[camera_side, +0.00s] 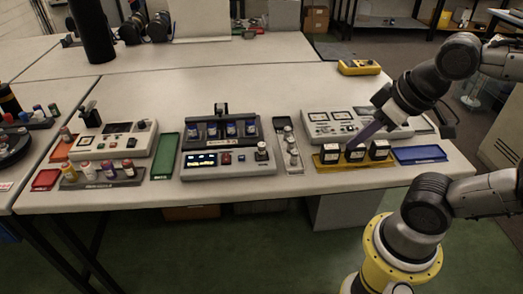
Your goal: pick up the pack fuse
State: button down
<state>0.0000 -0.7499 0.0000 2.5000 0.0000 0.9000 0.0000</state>
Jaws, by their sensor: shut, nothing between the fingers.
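My gripper (353,144) reaches in from the right, with its long purplish fingers slanting down to the left. The fingers are shut with nothing between them. Their tips are just above or behind the middle one of three black blocks; I cannot tell whether they touch it. The left block (330,153), middle block (355,154) and right block (379,150) have white labels and stand in a row on a yellow tray (352,167). No readable label tells me which thing is the pack fuse.
A grey meter panel (325,127) stands behind the blocks, partly hidden by my arm. A blue tray (420,154) lies to the right. A narrow tray of round parts (291,165) and a lit console (228,163) stand left. A yellow box (359,67) sits behind; table is clear around it.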

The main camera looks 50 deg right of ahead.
jog(key=c, duration=1.5)
grip_release()
jog(key=shift+c, duration=0.2)
jog(key=o, duration=1)
